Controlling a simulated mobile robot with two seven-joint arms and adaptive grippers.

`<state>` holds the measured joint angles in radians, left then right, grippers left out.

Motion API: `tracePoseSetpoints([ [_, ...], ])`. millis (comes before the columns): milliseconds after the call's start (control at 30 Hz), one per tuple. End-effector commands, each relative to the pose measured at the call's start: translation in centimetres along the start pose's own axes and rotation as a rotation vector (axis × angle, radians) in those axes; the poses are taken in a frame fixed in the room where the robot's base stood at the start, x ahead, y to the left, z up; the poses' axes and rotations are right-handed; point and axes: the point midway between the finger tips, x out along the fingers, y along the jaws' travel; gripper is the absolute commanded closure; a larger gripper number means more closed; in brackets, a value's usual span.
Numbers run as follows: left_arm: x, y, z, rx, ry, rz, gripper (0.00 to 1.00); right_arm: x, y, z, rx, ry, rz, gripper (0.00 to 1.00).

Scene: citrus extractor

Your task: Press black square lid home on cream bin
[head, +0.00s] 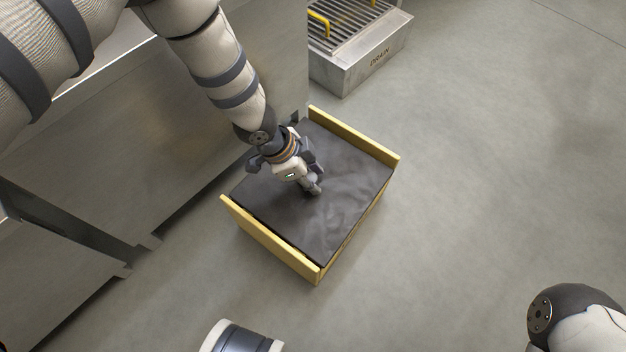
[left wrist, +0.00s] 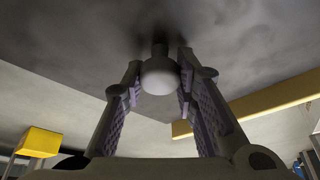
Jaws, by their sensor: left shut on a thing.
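The black square lid (head: 345,190) lies across the top of the cream bin (head: 270,240), between its two raised yellowish end walls. I cannot tell whether the lid is fully seated. My left gripper (head: 314,188) reaches down to the middle of the lid and is shut on its handle. In the left wrist view, a pale round knob (left wrist: 160,76) on the lid's dark surface (left wrist: 80,45) sits between the fingers (left wrist: 160,90). One bin wall (left wrist: 260,100) shows at the right there. My right gripper is out of view.
A steel cabinet (head: 130,150) stands close to the left of the bin. A metal drain box (head: 360,60) with a grating and yellow handle stands behind it. The grey floor (head: 490,180) to the right is clear.

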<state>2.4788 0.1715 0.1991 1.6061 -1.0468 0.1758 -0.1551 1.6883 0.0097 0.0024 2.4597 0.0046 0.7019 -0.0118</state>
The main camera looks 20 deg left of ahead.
Motion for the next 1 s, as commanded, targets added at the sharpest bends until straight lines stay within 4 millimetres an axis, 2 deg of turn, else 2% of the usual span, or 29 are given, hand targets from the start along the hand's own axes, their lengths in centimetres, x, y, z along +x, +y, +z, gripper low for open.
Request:
tracePoseSetpoints([
  [467,0.8,0.0,0.4,-0.001,-0.001,0.001,1.0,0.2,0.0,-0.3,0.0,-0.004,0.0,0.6],
  [500,0.8,0.0,0.4,-0.001,-0.001,0.001,0.69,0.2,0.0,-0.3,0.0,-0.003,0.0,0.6],
  [600,0.8,0.0,0.4,0.0,-0.001,0.001,0.5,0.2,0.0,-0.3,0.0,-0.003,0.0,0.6],
  [867,0.7,0.0,0.3,0.0,-0.001,0.001,0.5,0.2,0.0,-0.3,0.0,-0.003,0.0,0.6],
  [1000,-0.8,-0.1,0.2,0.001,0.0,-0.001,0.5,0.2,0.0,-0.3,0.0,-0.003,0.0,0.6],
])
